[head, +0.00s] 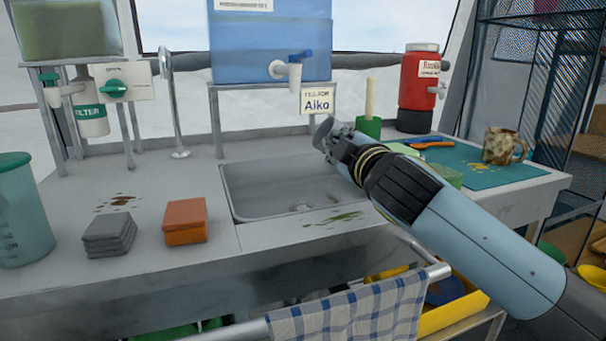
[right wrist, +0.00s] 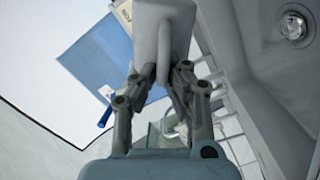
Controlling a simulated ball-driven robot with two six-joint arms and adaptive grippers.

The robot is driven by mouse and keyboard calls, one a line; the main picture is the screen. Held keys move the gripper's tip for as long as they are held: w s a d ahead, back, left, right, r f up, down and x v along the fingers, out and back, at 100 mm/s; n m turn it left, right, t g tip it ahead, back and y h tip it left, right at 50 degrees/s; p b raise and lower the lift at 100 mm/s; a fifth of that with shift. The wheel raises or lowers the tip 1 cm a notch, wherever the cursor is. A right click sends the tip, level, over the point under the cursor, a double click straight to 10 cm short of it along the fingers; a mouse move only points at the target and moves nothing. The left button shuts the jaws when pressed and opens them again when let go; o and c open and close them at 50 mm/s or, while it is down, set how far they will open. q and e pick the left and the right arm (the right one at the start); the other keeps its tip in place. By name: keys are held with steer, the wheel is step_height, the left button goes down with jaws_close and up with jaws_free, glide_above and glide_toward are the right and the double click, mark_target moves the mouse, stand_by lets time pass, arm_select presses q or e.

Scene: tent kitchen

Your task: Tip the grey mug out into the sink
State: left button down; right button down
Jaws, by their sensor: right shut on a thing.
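The sink (head: 262,187) is a grey rectangular basin set in the middle of the counter. Its drain (right wrist: 293,27) shows at the upper right in the right wrist view. My right gripper (head: 334,138) reaches in from the lower right, above the sink's right part. It is shut on a grey thing, seemingly the grey mug (head: 322,129). In the right wrist view the mug (right wrist: 163,28) sits between the fingers (right wrist: 160,75) at the top. Its opening and contents are hidden, and I cannot tell how far it is tilted. My left gripper is out of view.
A blue water tank (head: 270,45) with a tap (head: 290,68) stands behind the sink. An orange sponge block (head: 185,220) and grey cloths (head: 109,235) lie left of it. A speckled mug (head: 502,146) and red dispenser (head: 419,85) stand right. A checked towel (head: 350,315) hangs in front.

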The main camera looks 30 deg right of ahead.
steer(key=r+m, duration=0.1)
steer(key=m, duration=0.1)
steer(key=d+r+m+p, duration=0.1)
steer(key=shift+s+r+m, duration=0.15)
steer(key=shift+m, duration=0.25)
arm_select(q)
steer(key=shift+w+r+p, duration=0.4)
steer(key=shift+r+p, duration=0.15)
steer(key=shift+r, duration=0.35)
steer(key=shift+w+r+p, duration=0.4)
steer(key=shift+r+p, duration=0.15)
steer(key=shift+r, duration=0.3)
arm_select(e)
steer(key=s+d+r+m, duration=0.1)
steer(key=s+d+m, duration=0.1)
steer(key=d+m, duration=0.4)
steer(key=shift+s+r+m, duration=0.15)
steer(key=shift+r+m, duration=0.25)
steer(key=shift+m, duration=0.7)
